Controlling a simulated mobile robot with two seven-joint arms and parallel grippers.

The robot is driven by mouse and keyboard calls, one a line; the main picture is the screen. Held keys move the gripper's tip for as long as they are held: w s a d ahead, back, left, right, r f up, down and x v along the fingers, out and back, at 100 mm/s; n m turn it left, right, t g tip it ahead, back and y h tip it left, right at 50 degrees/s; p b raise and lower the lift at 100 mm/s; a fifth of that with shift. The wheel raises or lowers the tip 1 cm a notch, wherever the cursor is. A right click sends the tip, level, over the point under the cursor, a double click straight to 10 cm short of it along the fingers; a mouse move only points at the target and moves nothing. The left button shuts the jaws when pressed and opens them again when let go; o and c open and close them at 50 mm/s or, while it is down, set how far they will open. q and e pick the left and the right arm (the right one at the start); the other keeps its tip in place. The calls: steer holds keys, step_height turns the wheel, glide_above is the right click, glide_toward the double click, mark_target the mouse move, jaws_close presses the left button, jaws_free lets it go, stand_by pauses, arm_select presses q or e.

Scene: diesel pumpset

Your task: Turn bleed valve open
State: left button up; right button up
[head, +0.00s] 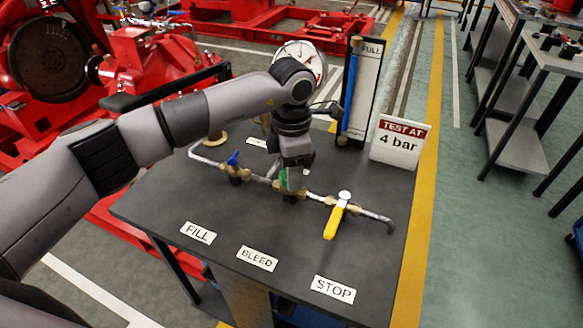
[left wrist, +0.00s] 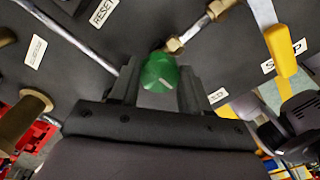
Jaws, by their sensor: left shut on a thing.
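The bleed valve has a green handle (head: 283,180) on the pipe run, in line with the BLEED label (head: 257,259). My left gripper (head: 293,180) reaches down over it and hides part of it. In the left wrist view the green handle (left wrist: 160,73) sits between the two fingers of my left gripper (left wrist: 160,88), which is shut on it. My right gripper is not seen.
A blue valve handle (head: 233,158) is left of the green one, and a yellow lever (head: 334,221) is right. A gauge (head: 303,58), a FULL sight tube panel (head: 359,90) and a "TEST AT 4 bar" sign (head: 399,141) stand behind.

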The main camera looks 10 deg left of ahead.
arm_select(q)
steer(key=n, duration=0.2)
steer(key=shift+n, duration=0.3)
steer(key=n, duration=0.3)
steer(key=shift+w+n, duration=0.1)
steer(key=shift+n, duration=0.2)
steer(key=n, duration=0.5)
steer(key=shift+a, duration=0.15)
steer(key=n, duration=0.6)
steer(key=shift+a+r+n, duration=0.1)
steer(key=shift+n, duration=0.3)
steer(key=n+p, duration=0.1)
steer(key=n, duration=0.3)
steer(key=shift+n, duration=0.4)
steer(key=o, duration=1.1)
steer(key=shift+c, duration=0.2)
